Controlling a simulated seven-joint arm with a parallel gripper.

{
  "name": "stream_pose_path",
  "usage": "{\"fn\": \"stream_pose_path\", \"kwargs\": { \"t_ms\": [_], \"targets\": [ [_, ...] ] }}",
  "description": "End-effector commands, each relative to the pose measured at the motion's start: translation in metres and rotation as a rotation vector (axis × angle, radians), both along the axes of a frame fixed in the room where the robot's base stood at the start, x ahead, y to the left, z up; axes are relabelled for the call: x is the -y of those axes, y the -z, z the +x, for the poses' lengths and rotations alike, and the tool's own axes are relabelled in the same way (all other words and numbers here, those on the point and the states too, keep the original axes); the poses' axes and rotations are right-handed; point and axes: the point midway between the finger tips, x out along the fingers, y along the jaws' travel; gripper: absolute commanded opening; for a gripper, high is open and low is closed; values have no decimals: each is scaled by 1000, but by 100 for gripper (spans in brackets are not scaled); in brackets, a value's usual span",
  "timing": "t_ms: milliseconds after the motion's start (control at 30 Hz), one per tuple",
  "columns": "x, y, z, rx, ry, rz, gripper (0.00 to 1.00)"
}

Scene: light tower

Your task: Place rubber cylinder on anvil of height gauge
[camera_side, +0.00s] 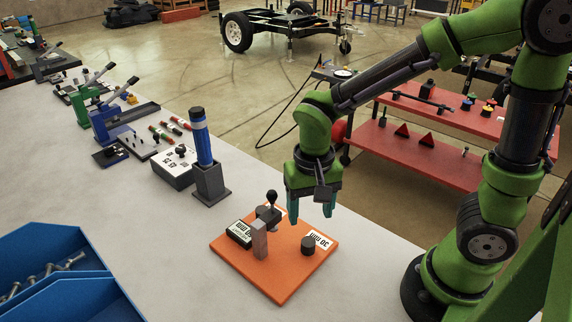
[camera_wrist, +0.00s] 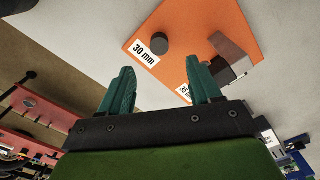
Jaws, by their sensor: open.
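A short black cylinder (camera_side: 308,246), which looks like the rubber cylinder, stands upright on the orange board (camera_side: 285,289) beside a "30 mm" label. It also shows in the wrist view (camera_wrist: 159,43), beyond and between my fingertips. A grey upright block (camera_side: 259,241) and a dark part with a black knob (camera_side: 271,197) stand on the board's left half. They look like parts of the height gauge, but I cannot make out its anvil. My gripper (camera_side: 311,214) is open and empty, above the board's back edge and apart from the cylinder. Its two teal fingers show in the wrist view (camera_wrist: 163,70).
A black box with a white label (camera_side: 239,234) sits at the board's left edge. A blue-and-black column (camera_side: 203,150) stands in a dark base behind it. Blue bins (camera_side: 60,268) are at front left. The grey table right of the board is clear.

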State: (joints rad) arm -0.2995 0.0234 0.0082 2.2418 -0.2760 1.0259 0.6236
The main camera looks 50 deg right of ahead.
Motion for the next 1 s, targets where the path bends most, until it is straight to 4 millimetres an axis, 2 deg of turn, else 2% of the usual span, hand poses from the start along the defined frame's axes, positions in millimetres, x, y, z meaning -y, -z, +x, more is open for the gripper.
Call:
{"fn": "stream_pose_path", "kwargs": {
  "t_ms": [100, 433, 700, 1000],
  "targets": [
    [0, 24, -1, -6, -1, -1, 63],
    [1, 53, 0, -2, 0, 0, 63],
    [4, 90, 1, -4, 0, 0, 63],
    [3, 95, 1, 1, 0, 2, 63]
  ]
}}
